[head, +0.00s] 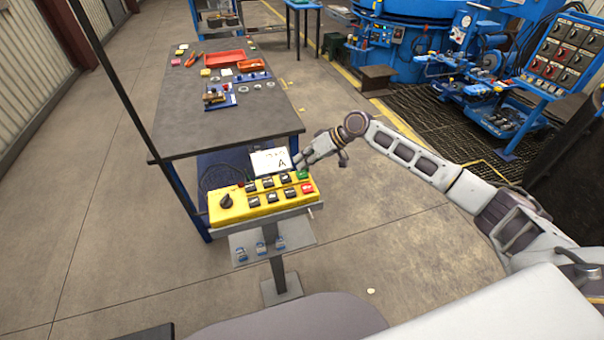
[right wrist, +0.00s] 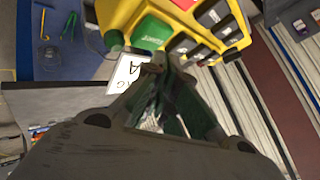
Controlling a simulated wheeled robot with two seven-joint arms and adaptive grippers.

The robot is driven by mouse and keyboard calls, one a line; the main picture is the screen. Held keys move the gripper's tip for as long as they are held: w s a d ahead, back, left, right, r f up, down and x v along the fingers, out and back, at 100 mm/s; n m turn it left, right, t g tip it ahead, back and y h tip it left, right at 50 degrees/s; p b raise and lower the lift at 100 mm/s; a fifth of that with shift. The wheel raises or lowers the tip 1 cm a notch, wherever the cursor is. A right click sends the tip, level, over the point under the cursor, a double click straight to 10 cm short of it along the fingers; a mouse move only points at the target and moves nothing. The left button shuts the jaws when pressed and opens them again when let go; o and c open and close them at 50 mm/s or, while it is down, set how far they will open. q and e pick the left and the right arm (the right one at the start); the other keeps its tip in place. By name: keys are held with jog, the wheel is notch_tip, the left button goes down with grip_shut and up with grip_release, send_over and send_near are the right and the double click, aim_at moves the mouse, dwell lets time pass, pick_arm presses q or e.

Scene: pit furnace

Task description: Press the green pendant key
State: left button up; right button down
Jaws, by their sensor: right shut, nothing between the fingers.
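The yellow pendant box (head: 235,210) lies on a stand in the head view, with a black rotary knob, several black keys, a red key and the green key (head: 303,175) at its far right corner. My right gripper (head: 300,164) is shut and empty, just above and beyond the green key. In the right wrist view the green key (right wrist: 152,32) shows large beyond the shut fingertips (right wrist: 158,62). The tips appear close to the key's edge; I cannot tell whether they touch. My left gripper is not in view.
A white card (head: 270,161) marked "A" stands behind the pendant. A dark worktable (head: 170,125) with red trays and small parts extends behind it. Blue machinery (head: 400,60) stands at the back right. The floor right of the stand is mostly clear.

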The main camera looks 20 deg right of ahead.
jog(key=shift+f, duration=0.95)
dwell(1.2)
jog(key=shift+r, duration=0.15)
jog(key=shift+r+p, duration=0.8)
jog(key=shift+p, duration=0.05)
jog(key=shift+r, duration=0.1)
jog(key=shift+r+p, duration=1.15)
jog(key=shift+r, duration=0.05)
jog(key=shift+r+p, duration=0.7)
jog(key=shift+r, duration=0.5)
